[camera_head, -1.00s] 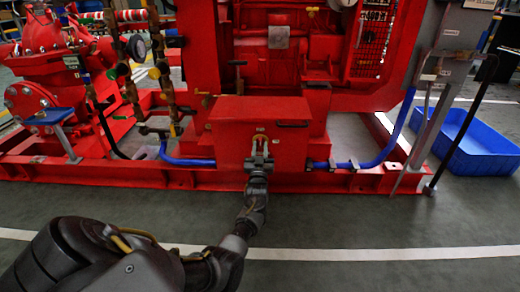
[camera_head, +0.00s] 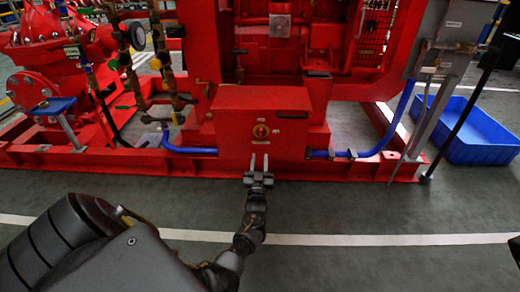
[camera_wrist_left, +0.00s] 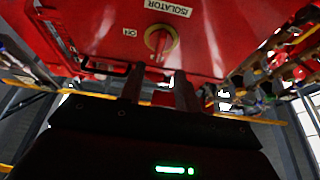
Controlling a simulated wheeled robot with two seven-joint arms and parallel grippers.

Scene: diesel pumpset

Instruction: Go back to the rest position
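My left gripper (camera_head: 259,166) is in front of the red isolator box (camera_head: 237,124), a little below its round yellow-and-red switch knob (camera_head: 261,131). Its two fingers are spread apart with nothing between them, and it is clear of the knob. In the left wrist view the gripper's fingers (camera_wrist_left: 157,88) point at the box, with the knob (camera_wrist_left: 160,40) beyond them and the "ISOLATOR" label next to it. My right gripper does not show; only a small dark piece is at the right edge of the head view.
The red pumpset base rail (camera_head: 340,170) runs across in front of me. Blue hoses (camera_head: 375,144) run beside the box. A blue tray (camera_head: 474,150) stands on the floor at right. The floor in front, with a white line (camera_head: 350,240), is clear.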

